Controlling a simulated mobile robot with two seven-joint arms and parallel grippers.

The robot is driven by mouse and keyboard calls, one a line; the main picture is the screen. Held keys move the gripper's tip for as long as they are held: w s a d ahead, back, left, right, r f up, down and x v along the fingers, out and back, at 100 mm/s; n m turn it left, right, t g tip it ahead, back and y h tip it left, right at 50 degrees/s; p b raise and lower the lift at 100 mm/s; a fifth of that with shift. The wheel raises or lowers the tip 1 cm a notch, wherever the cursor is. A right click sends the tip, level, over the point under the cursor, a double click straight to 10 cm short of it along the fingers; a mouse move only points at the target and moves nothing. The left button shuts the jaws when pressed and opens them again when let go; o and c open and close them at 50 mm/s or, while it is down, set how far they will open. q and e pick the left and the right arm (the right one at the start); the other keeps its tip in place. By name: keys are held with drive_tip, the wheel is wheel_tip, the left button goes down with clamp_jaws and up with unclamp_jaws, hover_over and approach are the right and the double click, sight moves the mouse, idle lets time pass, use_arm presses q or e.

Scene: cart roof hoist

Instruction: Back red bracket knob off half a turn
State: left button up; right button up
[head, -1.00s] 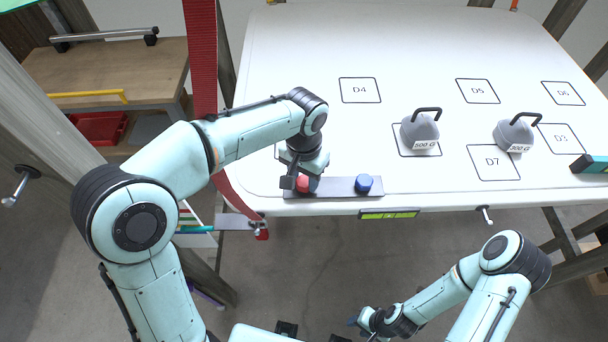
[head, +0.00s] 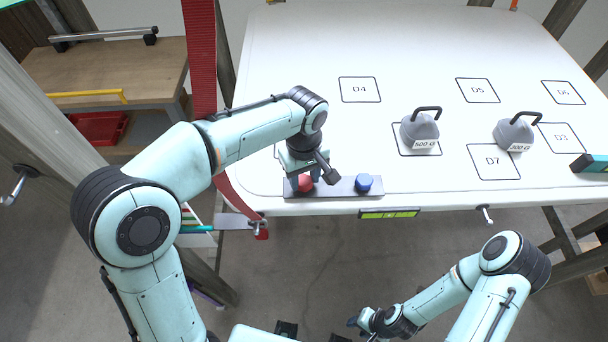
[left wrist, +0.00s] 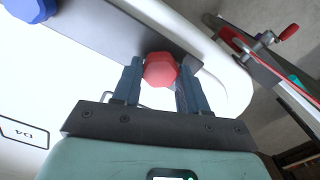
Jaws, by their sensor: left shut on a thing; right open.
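The red knob (head: 305,183) sits at the left end of the grey bracket plate (head: 335,190) on the white table's front edge. My left gripper (head: 306,180) is over it from above, shut on the knob. In the left wrist view the red knob (left wrist: 160,70) is faceted and lies between the two blue-grey fingers (left wrist: 157,85). The blue knob (head: 363,183) stands on the same plate to the right; it also shows in the left wrist view (left wrist: 30,8). My right gripper (head: 366,325) is low in front of the table, open, away from the plate.
Two grey weights stand on the table, one marked 500 G (head: 420,131) and another (head: 515,132) further right. A green level (head: 390,214) is on the table's front edge. A red clamp (head: 261,230) is at the left corner.

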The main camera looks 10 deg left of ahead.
use_arm(q)
drive_tip(key=n, duration=0.7)
drive_tip(key=shift+f, duration=0.25)
drive_tip(key=n, duration=0.4)
drive_tip(key=shift+s, duration=0.1)
drive_tip(key=shift+n+b, duration=0.35)
drive_tip(key=shift+n, duration=1.75)
drive_tip(key=o, duration=1.1)
drive_tip(key=shift+r, duration=0.1)
drive_tip(key=shift+r, duration=0.1)
